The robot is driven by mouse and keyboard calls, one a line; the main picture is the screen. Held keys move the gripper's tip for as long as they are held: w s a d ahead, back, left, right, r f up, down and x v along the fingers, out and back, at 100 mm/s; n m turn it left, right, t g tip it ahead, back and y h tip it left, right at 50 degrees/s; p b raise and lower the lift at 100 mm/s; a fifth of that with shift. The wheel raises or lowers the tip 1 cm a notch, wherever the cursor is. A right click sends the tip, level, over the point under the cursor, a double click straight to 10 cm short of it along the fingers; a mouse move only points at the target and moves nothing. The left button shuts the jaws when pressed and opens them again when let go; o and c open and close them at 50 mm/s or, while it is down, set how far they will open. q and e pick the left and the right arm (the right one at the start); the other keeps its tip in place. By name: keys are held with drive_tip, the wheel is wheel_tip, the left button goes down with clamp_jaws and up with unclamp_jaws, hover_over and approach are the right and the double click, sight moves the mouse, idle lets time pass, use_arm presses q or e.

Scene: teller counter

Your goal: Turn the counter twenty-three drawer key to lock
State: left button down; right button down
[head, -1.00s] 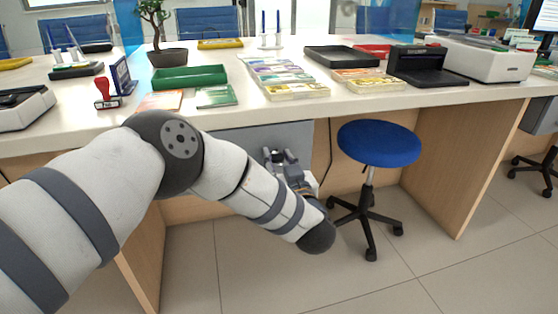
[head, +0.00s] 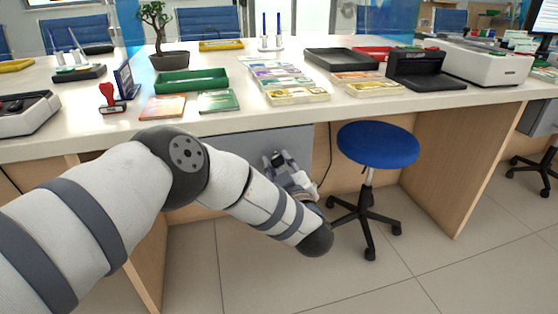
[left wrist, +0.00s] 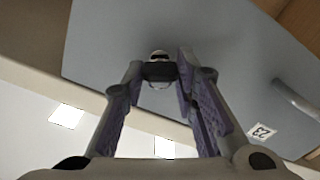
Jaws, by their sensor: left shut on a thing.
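The grey drawer front (head: 240,143) is under the counter's front edge. In the left wrist view the drawer front (left wrist: 225,65) fills the upper part, with a "23" label (left wrist: 262,132) and a bar handle (left wrist: 297,103) at the right. A small key with a dark head (left wrist: 158,72) is at a round silver lock (left wrist: 159,54) on the drawer front. My left gripper (left wrist: 162,76) is shut on the key head, one purple-padded finger on each side. In the head view my left gripper (head: 275,157) is at the drawer front, and the key is too small to make out. My right gripper is not in view.
A blue stool (head: 377,145) stands just right of the drawer. The white counter top (head: 210,122) above holds a green tray (head: 192,82), a red stamp (head: 109,97), booklets and machines. A wooden panel (head: 465,150) is farther right.

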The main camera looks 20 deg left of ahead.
use_arm(q)
drive_tip(key=n+p, duration=0.1)
drive_tip(key=n, duration=1.1)
drive_tip(key=shift+f+p, duration=0.15)
drive_tip(key=shift+p, duration=0.2)
drive_tip(key=shift+n, duration=0.4)
drive_tip(key=c, duration=1.3)
unclamp_jaws()
drive_tip(key=v, duration=1.2)
